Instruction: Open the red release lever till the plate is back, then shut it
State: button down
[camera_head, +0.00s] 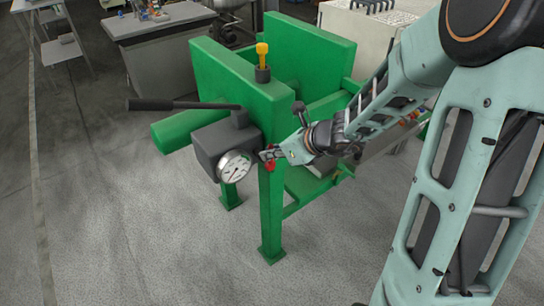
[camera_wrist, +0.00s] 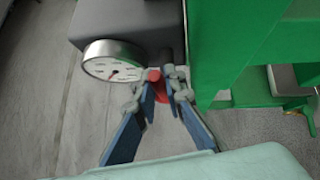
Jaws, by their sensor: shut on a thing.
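The red release lever (camera_wrist: 155,76) is between my gripper's fingertips in the wrist view, beside the gauge and below the dark grey pump body. My gripper (camera_wrist: 160,90) is shut on it; the fingers cover much of the lever. In the head view the red lever (camera_head: 270,167) shows as a small patch at my gripper (camera_head: 268,154), by the green press frame (camera_head: 270,205). The round white gauge (camera_head: 235,166) is just left of it; it also shows in the wrist view (camera_wrist: 112,62). I cannot make out the plate for certain.
A long black pump handle (camera_head: 165,104) sticks out left from the grey pump body (camera_head: 215,142). A yellow-topped fitting (camera_head: 262,55) stands on the frame. A grey bench (camera_head: 165,40) is behind left. The floor at the left and front is clear.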

dwell(0.4)
jog(key=c, duration=2)
grip_release()
jog(key=shift+o, duration=0.2)
jog(key=v, duration=1.2)
jog(key=shift+a, duration=0.1)
